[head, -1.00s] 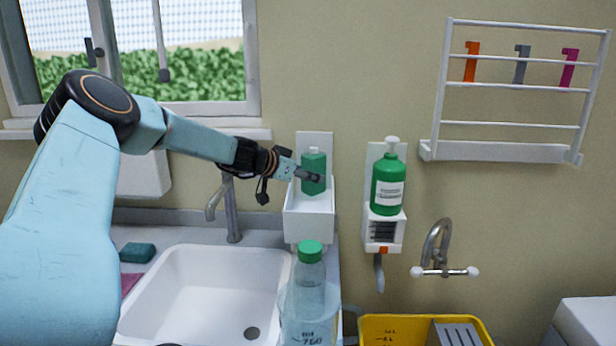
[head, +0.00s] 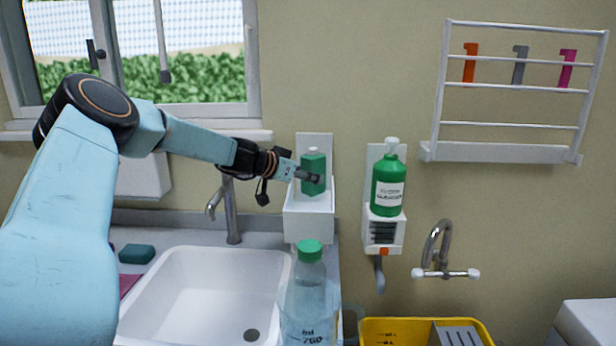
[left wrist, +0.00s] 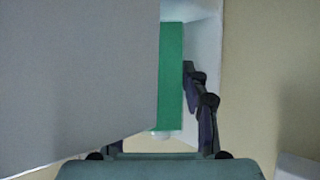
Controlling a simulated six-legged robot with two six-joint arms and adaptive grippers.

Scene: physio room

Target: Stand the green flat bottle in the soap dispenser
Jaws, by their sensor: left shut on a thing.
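My left gripper (head: 312,177) is shut on the bottle from the left. In the left wrist view the green bottle (left wrist: 170,75) shows beside one dark finger (left wrist: 200,100), and a large pale surface hides the other side. Whether the bottle's base touches the dispenser's floor is hidden. My right gripper is not in view.
A green pump bottle (head: 388,183) sits in a second wall holder to the right. A clear bottle with a green cap (head: 308,290) stands below, in front of the dispenser. A sink (head: 215,290), tap (head: 230,208) and yellow crate (head: 400,326) are nearby.

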